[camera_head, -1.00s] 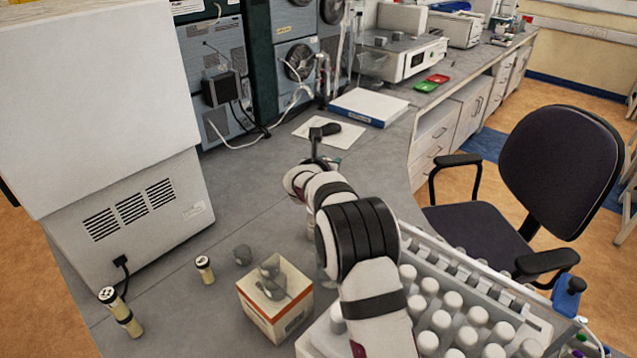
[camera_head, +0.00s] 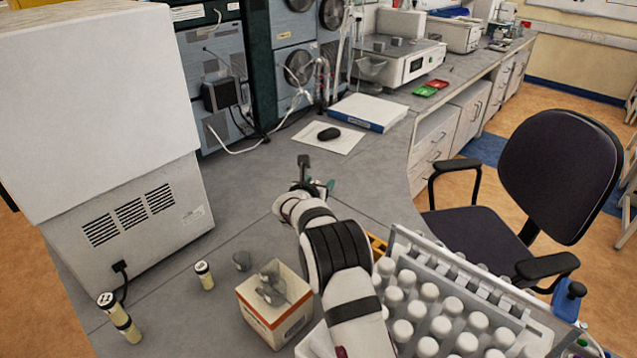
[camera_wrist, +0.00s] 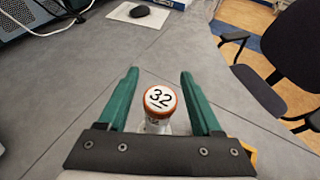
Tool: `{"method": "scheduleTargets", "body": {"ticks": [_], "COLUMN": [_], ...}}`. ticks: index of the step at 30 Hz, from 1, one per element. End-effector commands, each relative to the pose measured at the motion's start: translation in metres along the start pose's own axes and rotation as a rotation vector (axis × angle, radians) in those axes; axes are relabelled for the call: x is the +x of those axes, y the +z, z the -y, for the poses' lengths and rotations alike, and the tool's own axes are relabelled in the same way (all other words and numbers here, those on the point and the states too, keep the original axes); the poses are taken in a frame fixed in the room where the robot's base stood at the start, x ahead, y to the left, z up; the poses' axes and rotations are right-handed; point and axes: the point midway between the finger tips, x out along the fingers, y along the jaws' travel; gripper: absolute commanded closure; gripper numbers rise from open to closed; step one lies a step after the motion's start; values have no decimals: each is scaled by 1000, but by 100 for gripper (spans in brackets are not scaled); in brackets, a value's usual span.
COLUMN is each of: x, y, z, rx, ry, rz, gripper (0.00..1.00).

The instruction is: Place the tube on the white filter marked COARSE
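In the wrist view, a tube (camera_wrist: 158,112) with a white top marked 32 and an orange rim stands between the two green fingers of my gripper (camera_wrist: 159,73). Gaps show between the tube and both fingers, so the gripper is open around it, not touching. Its lower part is hidden by the dark gripper body. In the head view, my gripper (camera_head: 318,186) is over the grey bench, and the tube cannot be made out there. No filter with a readable COARSE mark shows in either view.
A rack of white-capped bottles (camera_head: 440,325) is at the lower right, with a yellow-orange item (camera_head: 377,244) beside it. A box (camera_head: 272,308), a short cream cylinder (camera_head: 204,275) and stacked cream cylinders (camera_head: 119,317) stand left. Bare bench (camera_head: 240,215) lies left of the gripper.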

Motion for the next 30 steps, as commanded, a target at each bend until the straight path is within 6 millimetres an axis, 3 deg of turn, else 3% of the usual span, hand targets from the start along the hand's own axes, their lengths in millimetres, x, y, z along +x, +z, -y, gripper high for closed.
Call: {"method": "scheduleTargets", "body": {"ticks": [8,21,25,30], "x": [-6,-106,-119,-122], "y": [3,3,3,2], "z": [0,-1,0,0], "rx": [-1,-1,0,0], "ry": [0,3,1,0], "rz": [0,0,1,0], "gripper": [34,34,34,34]}}
